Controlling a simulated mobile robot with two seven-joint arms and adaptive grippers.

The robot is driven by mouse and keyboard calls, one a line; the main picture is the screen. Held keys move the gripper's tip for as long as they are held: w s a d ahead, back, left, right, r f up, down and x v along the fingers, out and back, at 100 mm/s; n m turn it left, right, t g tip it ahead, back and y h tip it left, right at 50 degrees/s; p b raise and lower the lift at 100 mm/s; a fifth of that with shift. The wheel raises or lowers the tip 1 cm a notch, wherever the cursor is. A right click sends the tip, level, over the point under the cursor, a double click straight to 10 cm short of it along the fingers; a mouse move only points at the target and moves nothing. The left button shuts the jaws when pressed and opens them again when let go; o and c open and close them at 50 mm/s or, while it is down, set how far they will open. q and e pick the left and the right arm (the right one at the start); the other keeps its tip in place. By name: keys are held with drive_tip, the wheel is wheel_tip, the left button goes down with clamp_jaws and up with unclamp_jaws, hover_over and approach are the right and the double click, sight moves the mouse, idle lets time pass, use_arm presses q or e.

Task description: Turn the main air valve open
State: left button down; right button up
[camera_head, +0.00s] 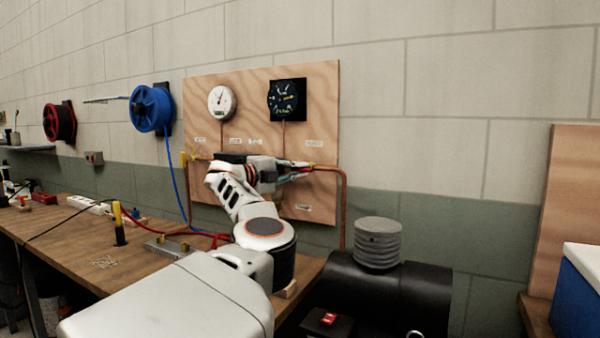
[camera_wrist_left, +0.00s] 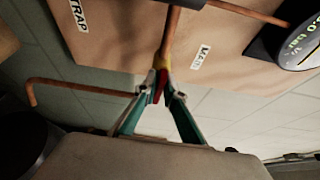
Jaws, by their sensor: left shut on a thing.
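The main air valve shows in the left wrist view as a brass-yellow body (camera_wrist_left: 162,63) on a copper pipe, with a small red handle (camera_wrist_left: 158,84). My left gripper (camera_wrist_left: 159,97) is shut on the handle, its two teal fingers closing from either side. In the head view my left gripper (camera_head: 305,170) is at the right part of the plywood board (camera_head: 250,95), against the copper pipe. My own arm and fingers hide most of the valve there, so its handle angle cannot be read. My right gripper is not in view.
A white gauge (camera_head: 221,102) and a black digital gauge (camera_head: 287,99) hang above the pipe. Blue (camera_head: 151,108) and red (camera_head: 60,122) hose reels are left. A workbench (camera_head: 75,240) with tools lies below. A black tank (camera_head: 390,295) stands at lower right.

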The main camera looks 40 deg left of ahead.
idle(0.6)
use_arm(q)
drive_tip(key=c, duration=2.2)
unclamp_jaws()
drive_tip(key=shift+n, duration=0.3)
drive_tip(key=s, duration=0.4)
drive_tip(key=s+a, duration=0.1)
drive_tip(key=s, duration=0.6)
drive_tip(key=shift+s+a+f, duration=0.1)
drive_tip(key=shift+s+a, duration=0.3)
